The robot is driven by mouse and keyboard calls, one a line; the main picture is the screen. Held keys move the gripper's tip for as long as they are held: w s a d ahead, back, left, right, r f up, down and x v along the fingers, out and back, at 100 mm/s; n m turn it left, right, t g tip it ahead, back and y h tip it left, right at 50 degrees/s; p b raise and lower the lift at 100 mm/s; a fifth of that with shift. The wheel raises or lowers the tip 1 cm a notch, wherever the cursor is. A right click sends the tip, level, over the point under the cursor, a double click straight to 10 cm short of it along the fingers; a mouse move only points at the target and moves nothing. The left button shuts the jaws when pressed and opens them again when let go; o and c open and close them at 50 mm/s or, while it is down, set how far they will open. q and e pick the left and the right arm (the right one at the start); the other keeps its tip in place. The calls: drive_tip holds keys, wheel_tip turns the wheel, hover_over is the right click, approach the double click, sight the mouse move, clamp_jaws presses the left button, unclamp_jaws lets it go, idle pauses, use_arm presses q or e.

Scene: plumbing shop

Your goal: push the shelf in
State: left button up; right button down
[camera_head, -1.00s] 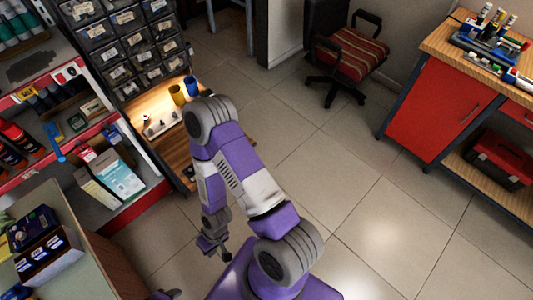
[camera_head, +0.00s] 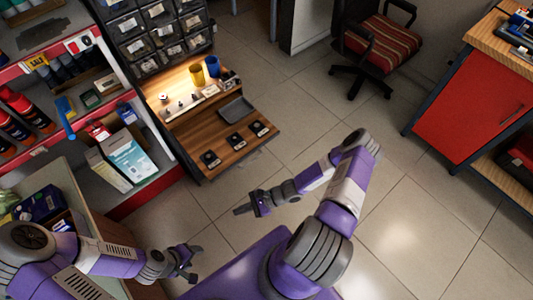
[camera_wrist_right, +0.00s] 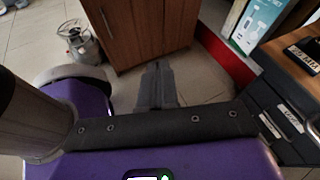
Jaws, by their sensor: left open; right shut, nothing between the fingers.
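The wooden pull-out shelf (camera_head: 240,156) juts out from below the drawer cabinet in the head view. It carries small black pieces along its front part, a grey tray, and a yellow and a blue cup further back. Part of it shows at the right of the right wrist view (camera_wrist_right: 293,77). My right gripper (camera_head: 238,211) is shut and empty over the floor in front of the shelf, apart from it. It shows in the right wrist view (camera_wrist_right: 158,68) too. My left gripper (camera_head: 194,262) is open and empty, low and nearer me, away from the shelf.
A red-edged shelving unit (camera_head: 160,180) with boxes and bottles stands left of the shelf. A counter (camera_head: 60,178) is at lower left, near my left arm. A chair (camera_head: 381,45) and red workbench (camera_head: 470,105) stand right. The floor between is clear.

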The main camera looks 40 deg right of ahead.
drive_tip(key=w+d+f+m+t+h+b, duration=0.25)
drive_tip(key=w+d+m+t, duration=0.25)
drive_tip(key=d+m+t, duration=0.4)
drive_tip(key=m+t+h+b, duration=0.1)
drive_tip(key=m+t+h, duration=0.4)
drive_tip(key=h, duration=0.4)
approach(262, 145)
drive_tip(key=shift+m+g, duration=0.4)
drive_tip(key=shift+g, duration=0.2)
drive_tip(key=w+b, duration=0.1)
drive_tip(key=w, duration=0.1)
drive_tip(key=w+r+b, duration=0.1)
drive_tip(key=w, duration=0.1)
drive_tip(key=w+b, duration=0.2)
drive_tip(key=shift+a+r, duration=0.3)
drive_tip(key=shift+w+r, duration=0.1)
drive_tip(key=shift+w, duration=0.3)
